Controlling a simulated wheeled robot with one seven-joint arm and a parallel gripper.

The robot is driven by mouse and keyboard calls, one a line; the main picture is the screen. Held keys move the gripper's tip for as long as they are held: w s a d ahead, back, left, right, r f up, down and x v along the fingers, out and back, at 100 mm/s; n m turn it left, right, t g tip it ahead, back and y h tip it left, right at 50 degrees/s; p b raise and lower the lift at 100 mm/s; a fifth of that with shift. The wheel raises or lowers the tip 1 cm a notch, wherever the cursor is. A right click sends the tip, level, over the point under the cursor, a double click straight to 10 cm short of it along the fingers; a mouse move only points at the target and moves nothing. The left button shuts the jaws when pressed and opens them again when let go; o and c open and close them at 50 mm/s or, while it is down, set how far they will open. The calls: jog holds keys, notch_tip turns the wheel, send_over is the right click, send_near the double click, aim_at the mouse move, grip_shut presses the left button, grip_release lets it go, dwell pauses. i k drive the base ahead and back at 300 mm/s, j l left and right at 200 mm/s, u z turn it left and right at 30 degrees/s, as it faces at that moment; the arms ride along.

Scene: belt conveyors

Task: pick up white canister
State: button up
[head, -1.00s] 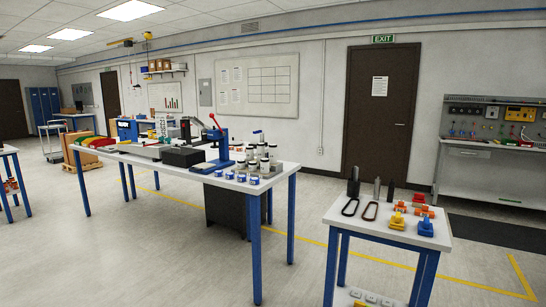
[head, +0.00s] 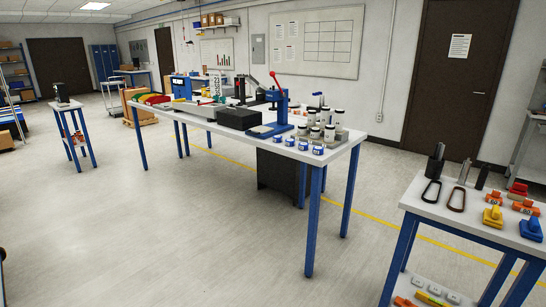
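Several white canisters with dark lids (head: 329,133) stand grouped on the right end of the long white table (head: 250,143) in the head view. They are small, and I cannot tell which one is the white canister of the task. Smaller white and blue jars (head: 303,145) stand in a row at the table's front edge, before the canisters. My gripper is not in view.
A blue press with a red lever (head: 277,108) and a black box (head: 238,118) stand left of the canisters. The floor (head: 170,230) before the long table is clear.

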aim_at(339, 114)
jog(key=i+j, duration=0.1)
jog(key=i, duration=1.2)
jog(key=i+j+z, duration=0.1)
jog(key=i, duration=0.6)
